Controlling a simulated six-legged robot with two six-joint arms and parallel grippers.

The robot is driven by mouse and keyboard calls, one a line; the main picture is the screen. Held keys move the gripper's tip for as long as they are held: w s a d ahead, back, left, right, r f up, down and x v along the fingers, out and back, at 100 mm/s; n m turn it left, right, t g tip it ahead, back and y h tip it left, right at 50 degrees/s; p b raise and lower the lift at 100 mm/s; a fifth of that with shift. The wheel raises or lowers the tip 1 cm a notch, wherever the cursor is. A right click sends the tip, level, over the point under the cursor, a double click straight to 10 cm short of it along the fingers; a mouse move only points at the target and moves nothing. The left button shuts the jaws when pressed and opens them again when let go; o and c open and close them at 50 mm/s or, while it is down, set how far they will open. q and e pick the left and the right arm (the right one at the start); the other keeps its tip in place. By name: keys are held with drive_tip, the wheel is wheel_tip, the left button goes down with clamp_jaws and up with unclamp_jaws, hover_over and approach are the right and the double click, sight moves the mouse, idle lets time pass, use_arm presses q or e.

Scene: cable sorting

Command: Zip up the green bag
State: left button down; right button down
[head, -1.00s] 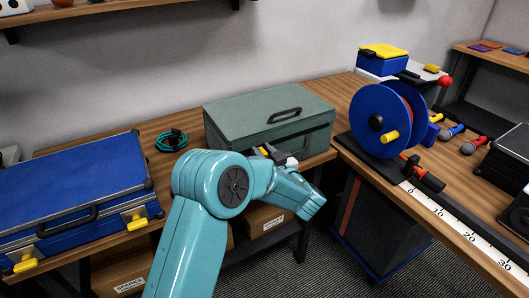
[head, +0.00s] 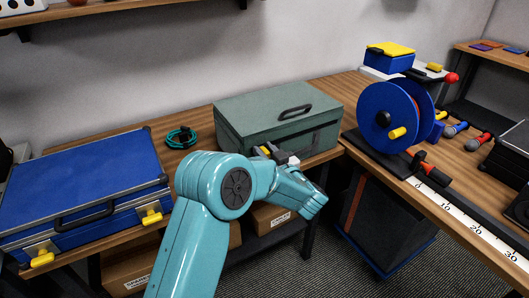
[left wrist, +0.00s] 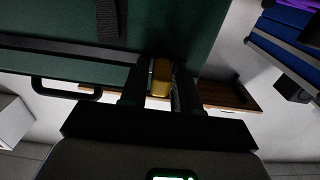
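The green bag (head: 240,108), box-shaped with a black handle on top, stands on the table against the wall. A dark zip band (head: 318,131) runs along its front side. My left gripper (head: 268,151) is at the lower front of the bag, left of its middle, partly hidden by my own arm. In the left wrist view the green bag (left wrist: 160,28) fills the upper part, and a yellow zip pull (left wrist: 161,78) sits between the two dark fingers of the left gripper, which appear to touch it on both sides. My right gripper is not in view.
A blue case (head: 85,180) with yellow latches lies at the left. A coiled teal cable (head: 180,137) lies between it and the bag. A blue cable reel (head: 385,117) stands right of the bag, close to it. Boxes (head: 273,217) sit on the shelf below.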

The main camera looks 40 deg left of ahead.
use_arm(q)
drive_tip(key=c, duration=1)
unclamp_jaws()
drive_tip(key=shift+s+a+f, duration=0.1)
drive_tip(key=shift+s, duration=0.1)
drive_tip(key=shift+c, duration=0.2)
drive_tip(key=shift+w, duration=0.1)
drive_tip(key=v, duration=1.6)
drive_tip(key=shift+d+b, duration=0.25)
drive_tip(key=shift+b, duration=0.2)
